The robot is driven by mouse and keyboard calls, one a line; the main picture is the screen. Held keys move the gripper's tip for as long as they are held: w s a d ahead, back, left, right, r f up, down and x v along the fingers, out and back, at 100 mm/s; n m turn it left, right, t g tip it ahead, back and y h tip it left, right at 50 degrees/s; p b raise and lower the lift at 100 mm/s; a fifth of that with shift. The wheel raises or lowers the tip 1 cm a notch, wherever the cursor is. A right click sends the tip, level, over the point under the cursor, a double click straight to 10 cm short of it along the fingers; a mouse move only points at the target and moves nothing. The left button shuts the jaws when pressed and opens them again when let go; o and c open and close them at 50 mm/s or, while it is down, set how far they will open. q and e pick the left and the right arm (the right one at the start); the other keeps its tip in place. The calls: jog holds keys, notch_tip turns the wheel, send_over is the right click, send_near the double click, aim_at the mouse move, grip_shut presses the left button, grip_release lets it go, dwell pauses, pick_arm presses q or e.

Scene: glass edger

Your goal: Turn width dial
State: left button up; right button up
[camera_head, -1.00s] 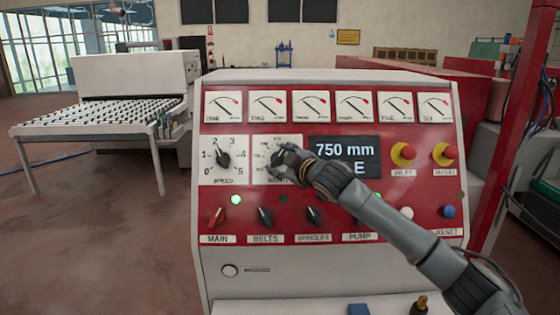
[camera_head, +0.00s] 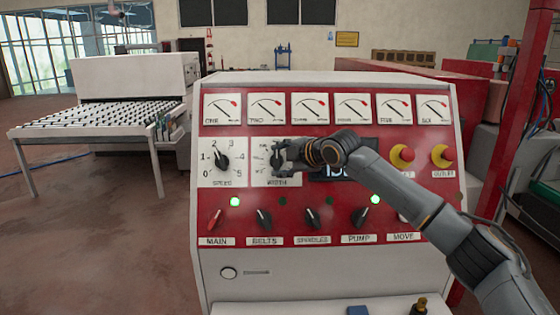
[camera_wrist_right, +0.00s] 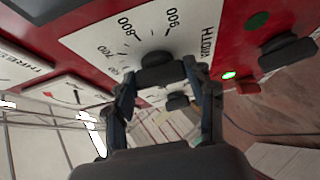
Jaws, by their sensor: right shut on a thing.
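The width dial (camera_head: 275,157) is a black knob on a white scale plate in the left half of the red panel. In the right wrist view the dial (camera_wrist_right: 160,70) sits between the fingertips, with 700, 800 and 900 marks and the word WIDTH around it. My right gripper (camera_head: 280,157) is shut on the dial; it also shows in the right wrist view (camera_wrist_right: 162,84). The wrist covers most of the dark display (camera_head: 330,172), so its reading cannot be made out. My left gripper is not in view.
The speed dial (camera_head: 222,161) is just left of the width plate. Several gauges (camera_head: 268,109) run above, and switches such as the belts switch (camera_head: 264,219) sit below. Red stop buttons (camera_head: 402,156) are at the right. A roller table (camera_head: 95,118) stands at the left.

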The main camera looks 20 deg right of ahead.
dwell(0.3)
jog(key=o, duration=1.2)
jog(key=shift+c, duration=0.2)
jog(key=v, duration=1.1)
jog(key=shift+s+r, duration=0.2)
jog(key=shift+s, duration=0.15)
jog(key=shift+d, duration=0.15)
